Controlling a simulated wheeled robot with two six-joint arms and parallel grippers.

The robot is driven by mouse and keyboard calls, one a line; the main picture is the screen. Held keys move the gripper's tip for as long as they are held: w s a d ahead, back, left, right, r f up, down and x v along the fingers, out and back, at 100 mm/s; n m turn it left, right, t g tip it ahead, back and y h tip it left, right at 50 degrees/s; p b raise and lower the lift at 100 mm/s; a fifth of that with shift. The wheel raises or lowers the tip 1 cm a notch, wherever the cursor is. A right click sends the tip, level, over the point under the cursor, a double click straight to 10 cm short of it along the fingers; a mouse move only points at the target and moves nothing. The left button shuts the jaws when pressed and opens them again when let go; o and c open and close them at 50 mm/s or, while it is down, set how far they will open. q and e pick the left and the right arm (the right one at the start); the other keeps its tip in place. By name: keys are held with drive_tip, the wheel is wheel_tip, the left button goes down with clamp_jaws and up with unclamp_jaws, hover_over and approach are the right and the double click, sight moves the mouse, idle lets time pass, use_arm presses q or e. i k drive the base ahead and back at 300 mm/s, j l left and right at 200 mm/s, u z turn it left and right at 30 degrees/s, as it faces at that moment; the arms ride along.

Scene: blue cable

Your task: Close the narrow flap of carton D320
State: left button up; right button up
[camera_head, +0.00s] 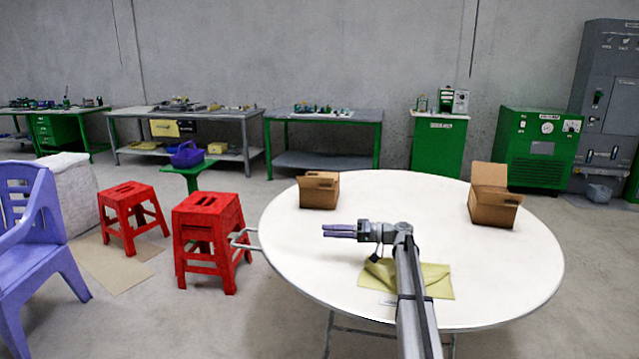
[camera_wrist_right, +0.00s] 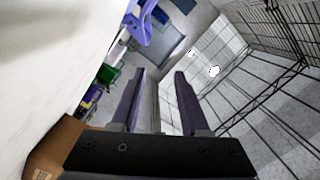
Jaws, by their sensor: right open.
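Two brown cartons stand on a round white table (camera_head: 300,250). The smaller carton (camera_head: 319,194) is at the back left. The other carton (camera_head: 493,212) is at the right, with a tall flap (camera_head: 489,174) standing up at its back. No number is legible, so I cannot tell which is D320. My right gripper (camera_head: 325,231) is above the table, pointing left, in front of the left carton and apart from it. In the right wrist view its fingers (camera_wrist_right: 160,78) are spread with nothing between them. A brown carton with a small label (camera_wrist_right: 50,145) shows at lower left there. My left gripper is not in view.
A yellowish folded cloth or pouch (camera_head: 432,280) lies on the table under my right arm. Red stools (camera_head: 208,225) and a purple chair (camera_head: 30,230) stand at left. The table between the two cartons is clear.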

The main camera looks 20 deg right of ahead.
sight(325, 182)
drive_tip(key=i+l, duration=0.35)
drive_tip(key=i, duration=0.15)
drive_tip(key=i+l, duration=0.3)
drive_tip(key=i, duration=0.15)
